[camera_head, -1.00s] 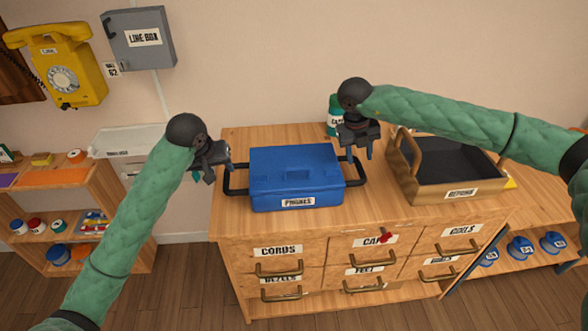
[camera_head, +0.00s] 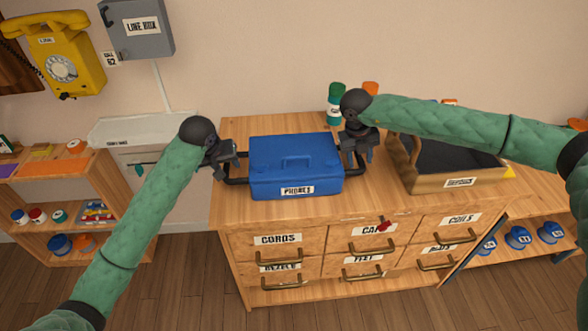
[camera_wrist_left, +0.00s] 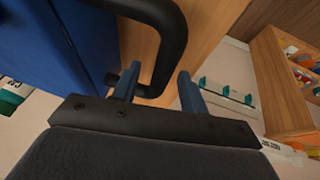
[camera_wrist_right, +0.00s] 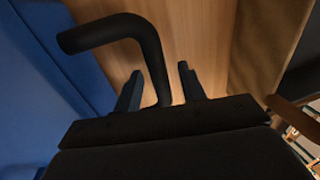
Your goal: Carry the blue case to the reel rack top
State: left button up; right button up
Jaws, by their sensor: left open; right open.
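The blue case (camera_head: 296,165), labelled PHONES, sits on the wooden drawer cabinet (camera_head: 325,213), with a black bar handle on each side. My left gripper (camera_head: 224,172) is at the left handle; the left wrist view shows the black bar (camera_wrist_left: 170,50) between its open fingers. My right gripper (camera_head: 360,160) is at the right handle (camera_wrist_right: 150,55), which passes between its open fingers in the right wrist view. No rack label is readable. A low shelf with blue reels (camera_head: 518,238) stands at the right.
A wooden tray (camera_head: 447,182) stands on the cabinet close right of my right gripper. A green-capped container (camera_head: 335,105) is behind the case. An open shelf (camera_head: 84,200) with several small items stands at the left.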

pick_arm(q)
jog(key=shift+w+d+f, duration=0.1)
jog(key=shift+f, duration=0.35)
pick_arm(e)
jog(key=shift+s+d+f, duration=0.1)
jog(key=shift+f, duration=0.35)
pick_arm(q)
grip_shut()
pick_arm(e)
grip_shut()
